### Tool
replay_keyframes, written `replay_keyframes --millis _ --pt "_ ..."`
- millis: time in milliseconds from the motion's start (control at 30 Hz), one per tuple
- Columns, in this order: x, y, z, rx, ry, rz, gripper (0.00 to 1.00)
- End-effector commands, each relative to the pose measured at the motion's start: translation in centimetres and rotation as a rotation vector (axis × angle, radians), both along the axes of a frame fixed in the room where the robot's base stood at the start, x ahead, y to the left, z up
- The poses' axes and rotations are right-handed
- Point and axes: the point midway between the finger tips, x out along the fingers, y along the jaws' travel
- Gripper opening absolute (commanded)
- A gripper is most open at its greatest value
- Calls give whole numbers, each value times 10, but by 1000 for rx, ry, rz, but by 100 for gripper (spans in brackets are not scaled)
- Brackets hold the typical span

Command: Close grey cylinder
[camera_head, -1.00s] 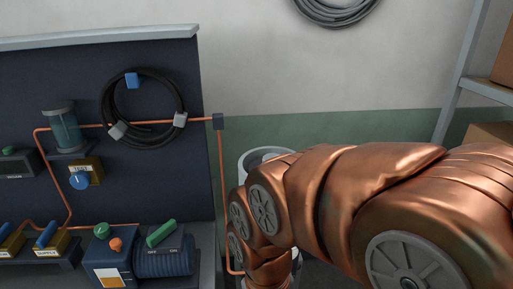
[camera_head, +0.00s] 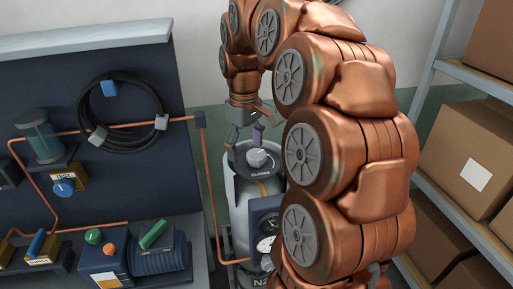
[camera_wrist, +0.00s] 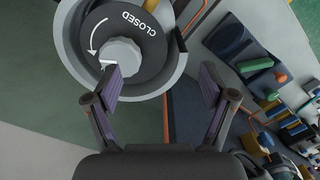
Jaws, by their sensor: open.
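The grey cylinder (camera_head: 239,205) stands upright on the floor, right of the dark panel, partly hidden by my arm. On its top is a round light-grey valve knob (camera_head: 258,158) on a dark disc. The wrist view shows the knob (camera_wrist: 121,58) close up, with the word CLOSED and a curved arrow on the disc (camera_wrist: 143,22). My gripper (camera_head: 247,137) is just above the cylinder's top. In the wrist view my gripper (camera_wrist: 160,88) is open with nothing between its pads. The left pad overlaps the knob's lower edge; I cannot tell whether they touch.
A copper pipe (camera_head: 213,190) runs down close to the cylinder's left side. The dark panel (camera_head: 150,72) carries a coiled black hose, a pump and valves. A shelf with cardboard boxes (camera_head: 474,165) stands at the right. A gauge box (camera_head: 265,222) sits on the cylinder's front.

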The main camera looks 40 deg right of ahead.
Motion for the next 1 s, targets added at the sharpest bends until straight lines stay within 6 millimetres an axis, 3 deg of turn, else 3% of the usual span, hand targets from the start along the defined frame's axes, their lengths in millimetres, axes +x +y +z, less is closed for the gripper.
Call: replay_keyframes --millis 100,300,567,1000 --pt "14 -29 11 -3 -10 -5 83" --pt "21 -50 16 -7 -17 -7 83" --pt "21 -51 3 -7 -15 -6 83" --pt "21 -50 -44 -7 -15 -5 83"
